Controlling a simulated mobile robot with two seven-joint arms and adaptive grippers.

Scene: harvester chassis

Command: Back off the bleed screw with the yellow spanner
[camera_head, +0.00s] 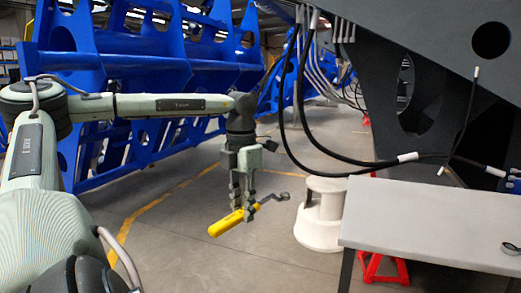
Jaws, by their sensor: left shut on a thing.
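The yellow spanner (226,222) has a thick yellow handle and a dark head that reaches up to the right. My left gripper (243,212) points down and is shut on the spanner near where the handle meets the dark shank. It holds the spanner in the air above the floor, to the left of the white pedestal. I cannot make out the bleed screw in this view. My right gripper is not in view.
A white pedestal (320,229) stands on the floor beside a pale table (440,222) at the right. Black hoses (330,155) hang from the dark chassis (420,40) above. Blue frames (130,60) fill the back left. The floor under the gripper is clear.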

